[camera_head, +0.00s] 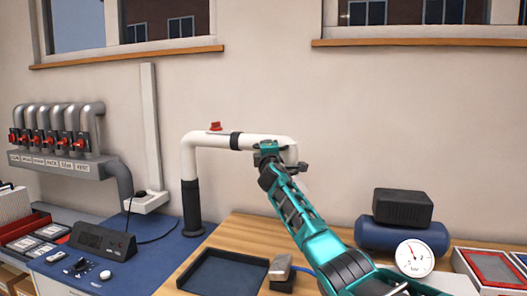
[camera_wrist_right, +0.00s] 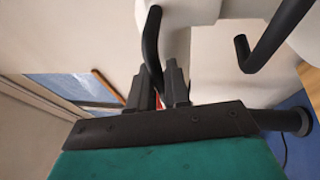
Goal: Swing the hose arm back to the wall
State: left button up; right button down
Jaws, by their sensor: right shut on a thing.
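The hose arm (camera_head: 266,141) is a white pipe rising from a black lower sleeve (camera_head: 193,208) and bending to run right, with a black collar (camera_head: 235,141) and a red knob (camera_head: 215,126). My right gripper (camera_head: 267,148) is at the right part of the pipe, partly hiding it. In the right wrist view, the gripper (camera_wrist_right: 165,78) is shut on a black bent handle (camera_wrist_right: 151,42) fixed to a white part of the arm. A second black bent bar (camera_wrist_right: 262,48) stands to the right, apart from the fingers. My left gripper is out of view.
A wooden bench holds a dark tray (camera_head: 224,272), a blue tank with a gauge (camera_head: 414,257) and a small block (camera_head: 280,267). A manifold with red valves (camera_head: 60,160) is on the left wall. The wall behind the pipe is bare.

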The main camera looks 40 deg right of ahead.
jog(key=shift+w+d+r+y, duration=0.15)
jog(key=shift+d+y, duration=0.15)
jog(key=shift+d, duration=0.35)
jog(key=shift+t, duration=0.3)
jog(key=c, duration=1.2)
grip_release()
jog(key=shift+o, duration=0.2)
jog(key=shift+w, duration=0.1)
jog(key=shift+a, duration=0.1)
jog(key=p+v, duration=0.1)
jog(key=v, duration=1.2)
